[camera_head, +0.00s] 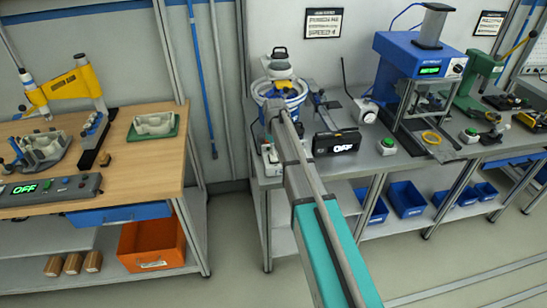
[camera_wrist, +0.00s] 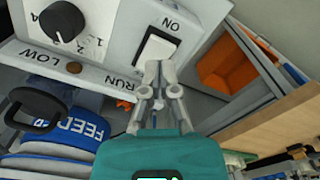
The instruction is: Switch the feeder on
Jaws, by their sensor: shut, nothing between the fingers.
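The panel has a white rocker switch (camera_wrist: 152,50) with "ON" printed by one end, a black knob (camera_wrist: 62,22) and the words "RUN" and "LOW". My gripper (camera_wrist: 164,68) is shut and empty, its fingertips at the lower edge of the switch. I cannot tell whether they touch it.
A blue press (camera_head: 420,58) and a button box (camera_head: 387,146) stand to the right on the bench. A wooden table (camera_head: 150,165) is at the left, with an orange bin (camera_head: 152,243) beneath. The floor at lower right is clear.

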